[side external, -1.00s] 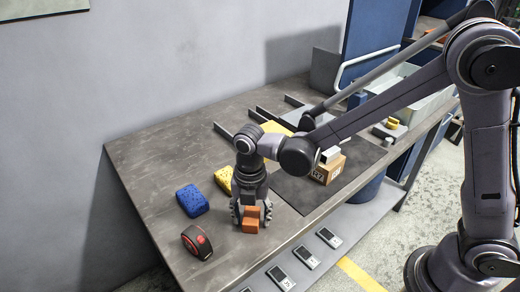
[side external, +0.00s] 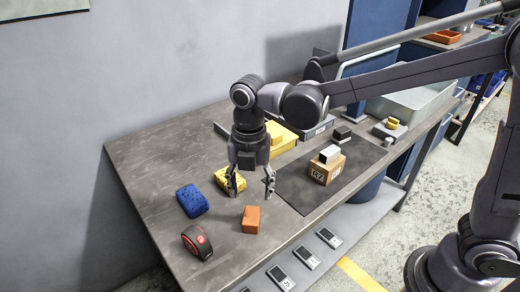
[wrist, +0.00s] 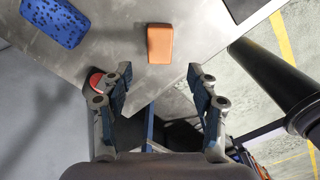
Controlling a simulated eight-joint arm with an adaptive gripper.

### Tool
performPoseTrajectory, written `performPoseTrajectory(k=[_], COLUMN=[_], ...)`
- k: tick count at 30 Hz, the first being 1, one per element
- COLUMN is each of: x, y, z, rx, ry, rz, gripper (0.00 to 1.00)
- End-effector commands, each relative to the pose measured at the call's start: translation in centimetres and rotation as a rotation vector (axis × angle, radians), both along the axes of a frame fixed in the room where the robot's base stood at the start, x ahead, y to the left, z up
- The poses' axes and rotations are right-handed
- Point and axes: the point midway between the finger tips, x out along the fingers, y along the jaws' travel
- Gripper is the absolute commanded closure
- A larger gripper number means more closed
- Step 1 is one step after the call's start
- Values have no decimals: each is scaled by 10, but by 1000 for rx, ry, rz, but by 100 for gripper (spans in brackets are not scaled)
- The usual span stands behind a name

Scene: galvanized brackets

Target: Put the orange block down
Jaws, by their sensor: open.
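The orange block (side external: 251,220) stands on the grey table near its front edge. It also shows in the wrist view (wrist: 160,44), beyond the fingertips. My gripper (side external: 252,190) is open and empty, above and behind the block and apart from it. In the wrist view my gripper's fingers (wrist: 159,85) are spread wide with nothing between them.
A blue sponge (side external: 192,201) and a black-and-red tape measure (side external: 197,242) lie left of the block. A yellow sponge (side external: 229,180) lies behind my gripper. A cardboard box (side external: 327,170) stands on a dark mat (side external: 295,190) at the right.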

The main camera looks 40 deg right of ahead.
Motion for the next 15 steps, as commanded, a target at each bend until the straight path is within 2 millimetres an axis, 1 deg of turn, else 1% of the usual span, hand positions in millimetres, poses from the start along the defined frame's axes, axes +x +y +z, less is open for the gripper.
performPoseTrajectory(k=[1, 3, 10, 13, 15], x=[0, 0, -1, -4, -8], y=[0, 0, -3, -16, -30], z=[7, 14, 27, 33, 38], rx=[0, 0, 3, 17, 37], ry=[0, 0, -6, -32, -63], rz=[0, 0, -27, -139, -281], gripper=[40, 40, 40, 40, 40])
